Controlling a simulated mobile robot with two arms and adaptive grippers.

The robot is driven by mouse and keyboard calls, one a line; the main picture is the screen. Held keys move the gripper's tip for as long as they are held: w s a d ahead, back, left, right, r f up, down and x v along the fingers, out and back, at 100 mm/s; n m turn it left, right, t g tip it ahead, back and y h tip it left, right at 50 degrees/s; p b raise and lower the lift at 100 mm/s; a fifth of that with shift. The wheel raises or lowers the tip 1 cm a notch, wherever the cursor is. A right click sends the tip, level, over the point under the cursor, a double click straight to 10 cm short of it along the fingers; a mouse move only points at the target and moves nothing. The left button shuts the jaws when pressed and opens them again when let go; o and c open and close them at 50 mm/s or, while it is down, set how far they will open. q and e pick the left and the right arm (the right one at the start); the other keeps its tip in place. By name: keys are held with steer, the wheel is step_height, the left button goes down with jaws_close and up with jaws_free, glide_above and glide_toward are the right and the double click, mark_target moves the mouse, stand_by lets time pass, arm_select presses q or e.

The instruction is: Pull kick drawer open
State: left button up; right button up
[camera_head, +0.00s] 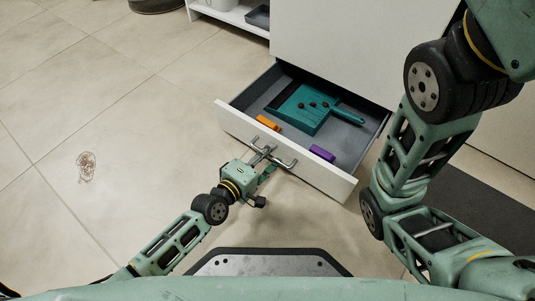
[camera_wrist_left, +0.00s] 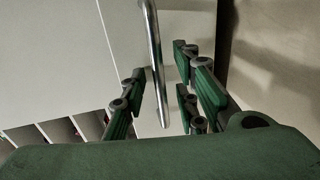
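The kick drawer (camera_head: 315,173) is a low white-fronted drawer with a grey inside, and it stands pulled out from the white cabinet. Its metal bar handle (camera_head: 272,154) is on the front face. My left gripper (camera_head: 266,158) is at the handle. In the left wrist view the handle bar (camera_wrist_left: 153,60) passes between the green fingers (camera_wrist_left: 165,95), which stand apart with a gap visible on the right side of the bar. Whether a finger touches the bar I cannot tell. My right arm crosses the right side of the head view, its gripper out of view.
The drawer holds a teal dustpan-like tray (camera_head: 305,110) with several small dark lumps, an orange block (camera_head: 268,123) and a purple block (camera_head: 322,153). The white cabinet (camera_head: 350,45) stands behind. A brown tangle (camera_head: 86,166) lies on the floor. The tiled floor at left is mostly clear.

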arm_select(q)
steer(key=v, duration=1.2)
